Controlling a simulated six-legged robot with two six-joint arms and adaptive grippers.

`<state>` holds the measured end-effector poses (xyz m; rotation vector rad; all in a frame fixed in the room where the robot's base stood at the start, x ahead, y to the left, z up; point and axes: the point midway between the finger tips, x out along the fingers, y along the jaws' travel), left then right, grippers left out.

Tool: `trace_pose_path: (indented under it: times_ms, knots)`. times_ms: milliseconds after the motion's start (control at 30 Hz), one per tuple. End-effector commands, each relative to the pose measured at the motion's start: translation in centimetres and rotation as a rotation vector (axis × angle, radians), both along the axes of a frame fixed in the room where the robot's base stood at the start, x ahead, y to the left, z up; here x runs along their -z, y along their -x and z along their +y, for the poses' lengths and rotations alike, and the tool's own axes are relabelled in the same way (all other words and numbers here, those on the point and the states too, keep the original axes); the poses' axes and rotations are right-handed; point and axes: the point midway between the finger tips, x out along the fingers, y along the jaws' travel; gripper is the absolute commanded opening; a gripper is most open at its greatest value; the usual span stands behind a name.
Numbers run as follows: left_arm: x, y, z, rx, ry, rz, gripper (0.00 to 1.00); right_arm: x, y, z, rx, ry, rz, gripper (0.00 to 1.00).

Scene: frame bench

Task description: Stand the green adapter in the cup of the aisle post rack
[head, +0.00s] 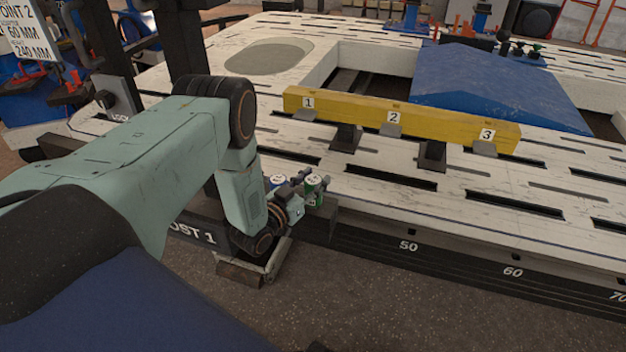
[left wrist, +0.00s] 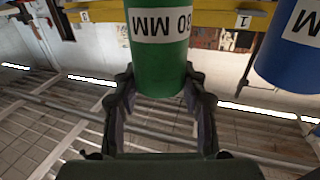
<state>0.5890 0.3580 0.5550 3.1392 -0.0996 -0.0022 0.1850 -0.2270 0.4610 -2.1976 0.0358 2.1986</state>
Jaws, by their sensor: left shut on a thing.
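The green adapter (head: 314,183) is a short cylinder with a white label at the bench's near edge. In the left wrist view the green adapter (left wrist: 158,60) shows large between my fingers, its label ending in "0 MM". My left gripper (head: 300,194) is shut on it; in the left wrist view the fingers (left wrist: 160,100) flank its near end. A blue adapter (left wrist: 290,50) stands apart to the right there, and its top (head: 277,181) shows beside my wrist in the head view. I cannot make out the rack's cup. My right gripper is not in view.
A yellow beam (head: 400,119) numbered 1 to 3 lies across the slotted white bench (head: 480,210), with a blue sloped block (head: 500,85) behind it. A grey bracket (head: 278,262) hangs low by my wrist. A dark post (head: 185,40) rises behind my arm.

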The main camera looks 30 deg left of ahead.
Motion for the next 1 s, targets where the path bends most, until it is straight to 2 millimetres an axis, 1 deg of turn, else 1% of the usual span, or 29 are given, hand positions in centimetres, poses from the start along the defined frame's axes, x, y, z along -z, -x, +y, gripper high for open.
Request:
trace_pose_path:
  times_ms: [300, 333, 600, 900, 1000]
  knots:
    - [0.65, -0.05, 0.0, 0.0, 0.0, -0.003, 0.0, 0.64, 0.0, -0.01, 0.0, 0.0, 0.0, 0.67]
    - [0.57, -0.05, 0.0, 0.0, 0.0, -0.003, 0.45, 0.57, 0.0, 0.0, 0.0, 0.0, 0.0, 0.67]
    - [0.57, -0.03, 0.0, 0.0, 0.0, -0.002, 0.68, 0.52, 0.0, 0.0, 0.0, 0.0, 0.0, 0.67]
    - [0.71, 0.08, 0.0, 0.0, 0.0, 0.003, 0.69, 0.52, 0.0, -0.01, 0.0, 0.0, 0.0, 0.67]
    - [0.73, 0.56, 0.09, -0.001, 0.0, 0.003, 0.69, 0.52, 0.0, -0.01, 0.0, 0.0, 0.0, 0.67]
